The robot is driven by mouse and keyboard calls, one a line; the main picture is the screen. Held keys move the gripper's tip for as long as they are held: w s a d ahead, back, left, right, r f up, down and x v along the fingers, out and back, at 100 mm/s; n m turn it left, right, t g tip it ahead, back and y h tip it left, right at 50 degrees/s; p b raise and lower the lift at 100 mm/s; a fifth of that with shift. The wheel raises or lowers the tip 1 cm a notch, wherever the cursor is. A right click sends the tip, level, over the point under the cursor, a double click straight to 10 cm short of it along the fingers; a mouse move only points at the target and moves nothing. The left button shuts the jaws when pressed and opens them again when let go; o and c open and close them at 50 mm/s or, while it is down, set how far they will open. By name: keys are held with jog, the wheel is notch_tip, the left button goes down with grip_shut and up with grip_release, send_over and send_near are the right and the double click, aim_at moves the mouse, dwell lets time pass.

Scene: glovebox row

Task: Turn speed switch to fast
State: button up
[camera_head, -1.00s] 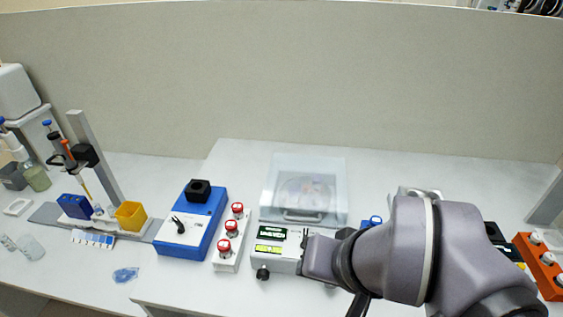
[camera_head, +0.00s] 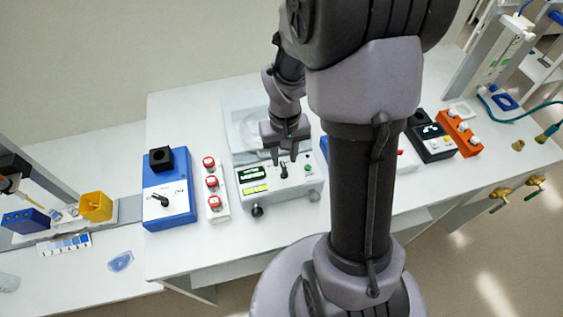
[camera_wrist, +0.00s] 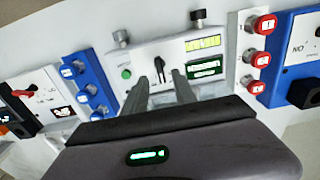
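A white control box (camera_head: 300,188) stands on the bench with a dark display, a yellow-green display, a green button and a small black lever switch (camera_head: 283,171). In the wrist view the lever switch (camera_wrist: 160,69) stands roughly upright in the picture, between the fingertips and slightly beyond them. I cannot read its labels. My gripper (camera_head: 284,157) points down at the box from behind the switch. Its two fingers are apart with nothing between them, as the wrist view of the gripper (camera_wrist: 161,80) shows. Whether they touch the switch cannot be told.
Left of the box are a white strip with red-capped knobs (camera_head: 213,186) and a blue box with a black rotary lever (camera_head: 166,203). A clear-lidded unit (camera_head: 240,110) stands behind. A black box (camera_head: 430,140) and an orange strip (camera_head: 459,134) are to the right.

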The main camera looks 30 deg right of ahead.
aim_at(284, 167)
notch_tip(284, 167, down, 4)
jog(key=shift+r+b, duration=0.1)
jog(key=shift+b, duration=0.25)
grip_shut()
